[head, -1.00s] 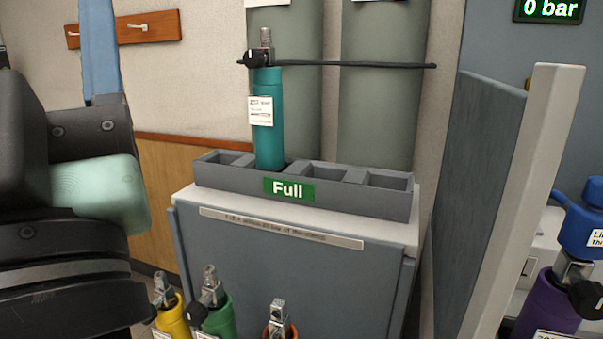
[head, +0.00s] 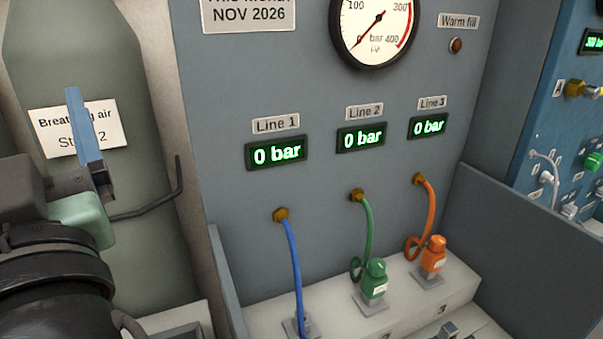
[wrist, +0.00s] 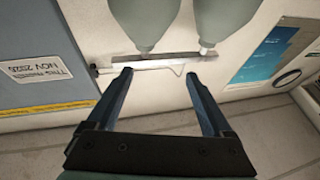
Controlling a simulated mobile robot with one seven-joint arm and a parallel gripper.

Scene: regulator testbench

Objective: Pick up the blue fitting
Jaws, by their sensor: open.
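The blue fitting itself is not visible now. A blue hose (head: 292,265) runs down from the Line 1 port and passes out of the head view at the bottom, by a grey holder (head: 291,326) that is partly cut off. My gripper (wrist: 157,73) is open in the wrist view, with nothing between its two blue fingers. In the head view my gripper (head: 78,97) is at the left, in front of a large grey-green cylinder and away from the blue hose.
A green fitting (head: 375,279) and an orange fitting (head: 433,256) stand on the pale ledge (head: 459,286) below the grey panel (head: 222,95). A grey side wall (head: 540,250) bounds the ledge on the right. The cylinder (head: 95,200) stands behind my arm.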

